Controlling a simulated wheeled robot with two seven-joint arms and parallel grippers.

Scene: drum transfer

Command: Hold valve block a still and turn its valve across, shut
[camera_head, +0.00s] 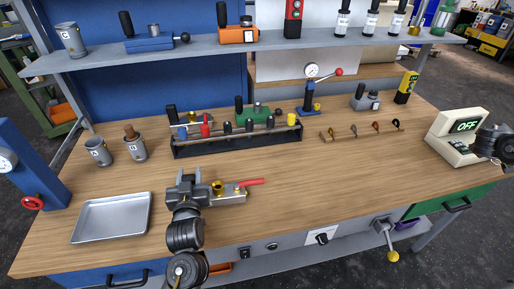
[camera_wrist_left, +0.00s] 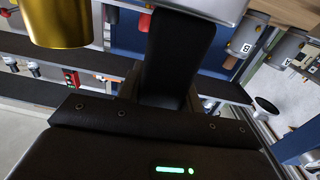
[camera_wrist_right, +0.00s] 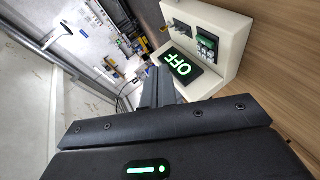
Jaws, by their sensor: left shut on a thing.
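The valve block (camera_head: 232,197) is a silver body with a brass fitting (camera_head: 218,188) and a red lever (camera_head: 250,182). It lies near the front middle of the bench, and the lever points right, roughly along the block. My left gripper (camera_head: 196,189) is shut on the block's left end. The left wrist view shows the silver block edge (camera_wrist_left: 205,8) against the finger and a brass cylinder (camera_wrist_left: 60,20) close by. My right gripper is far off by the OFF display box; its fingers (camera_wrist_right: 160,85) look closed together and empty in the right wrist view. No letter shows on the block.
The cream OFF display box (camera_head: 455,135) stands at the right edge. A silver tray (camera_head: 111,217) lies left of my left arm. A black rack (camera_head: 237,138) of tools stands behind the block, with two grey cups (camera_head: 98,152) to the left. Bench right of the lever is clear.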

